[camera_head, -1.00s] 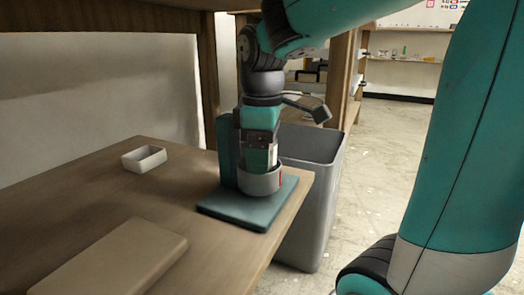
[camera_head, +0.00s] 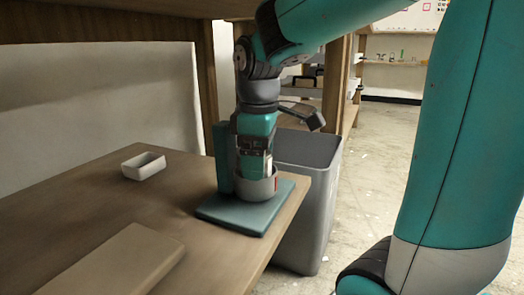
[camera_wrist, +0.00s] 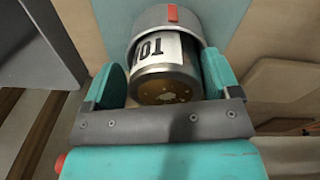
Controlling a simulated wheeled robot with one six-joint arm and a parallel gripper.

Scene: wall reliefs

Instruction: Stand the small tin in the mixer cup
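The small tin (camera_wrist: 165,72), with a white lettered label and a gold-brown end, stands between the two teal fingers of my gripper (camera_wrist: 163,82) in the wrist view. The far end of the tin is inside the rim of the grey mixer cup (camera_wrist: 163,15), which bears a red mark. In the head view my gripper (camera_head: 254,165) points straight down over the cup (camera_head: 257,188), and a strip of the tin (camera_head: 267,163) shows above the rim. The cup's floor and the tin's far end are hidden.
The cup stands on a teal base (camera_head: 245,212) with an upright teal column (camera_head: 222,160) behind it, near the table's right edge. A small white dish (camera_head: 143,166) and a tan block (camera_head: 115,262) lie to the left. A grey bin (camera_head: 315,190) stands beyond the table.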

